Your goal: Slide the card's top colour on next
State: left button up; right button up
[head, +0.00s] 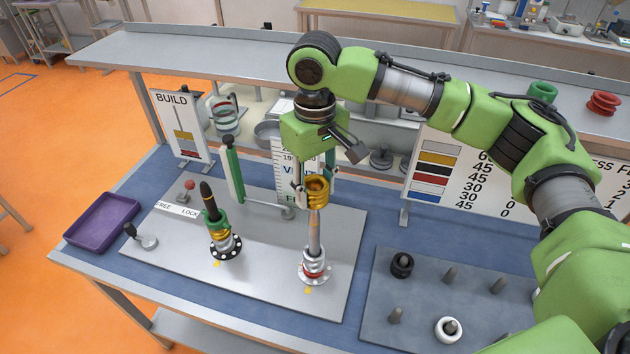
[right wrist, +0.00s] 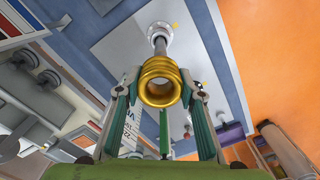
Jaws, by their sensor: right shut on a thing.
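The BUILD card (head: 177,124) stands at the back left; its drawing shows a gold band high on a post, with other bands below too small to tell. My right gripper (head: 315,190) is shut on a gold ribbed collar (head: 317,187), which also shows between the fingers in the right wrist view (right wrist: 159,82). The collar is at the tip of the right post (head: 314,235); I cannot tell whether the tip is inside it. Red and whitish rings (head: 314,272) sit at that post's base. The left post (head: 207,194) has a dark tip and carries green and gold collars (head: 220,235). My left gripper is out of view.
A green upright (head: 234,172) stands between the posts, behind them. A purple tray (head: 101,219) lies at left. The grey peg board (head: 430,290) at right holds a black ring (head: 402,264) and a white ring (head: 448,329). A colour chart (head: 450,180) stands behind it.

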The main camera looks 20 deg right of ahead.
aim_at(315, 238)
jog(key=shift+a+f, duration=0.1)
jog(key=shift+f, duration=2.2)
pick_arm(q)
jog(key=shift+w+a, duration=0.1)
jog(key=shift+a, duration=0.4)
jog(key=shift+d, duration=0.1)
pick_arm(e)
jog(key=shift+f, duration=0.2)
jog(key=shift+f, duration=0.4)
jog(key=shift+f+b, duration=1.05)
jog(key=shift+f, duration=4.15)
jog(key=o, duration=1.4)
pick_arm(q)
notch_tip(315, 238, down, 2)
